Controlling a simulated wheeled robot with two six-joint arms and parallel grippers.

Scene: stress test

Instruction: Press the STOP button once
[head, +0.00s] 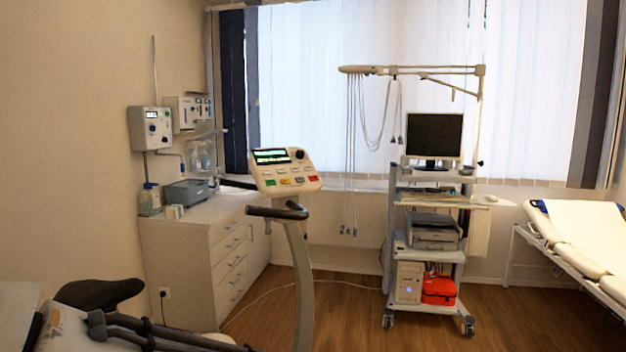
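A light-coloured control console (285,172) stands on a pale post left of the middle of the head view. It has a small lit screen (271,157), a dark round knob (299,154) and rows of small keys. Along its lower edge are a green button (270,183), an orange button (285,181) and a red button (313,178). Their lettering is too small to read, so I cannot tell which one says STOP. I see neither of my grippers in this view, and nothing touches the console.
A dark handlebar (277,212) sits below the console. A black saddle (98,293) and dark bars (120,328) fill the lower left. A drawer cabinet (190,245) stands behind. A wheeled cart (428,240) and a couch (585,235) are right. Wooden floor (345,315) is clear between post and cart.

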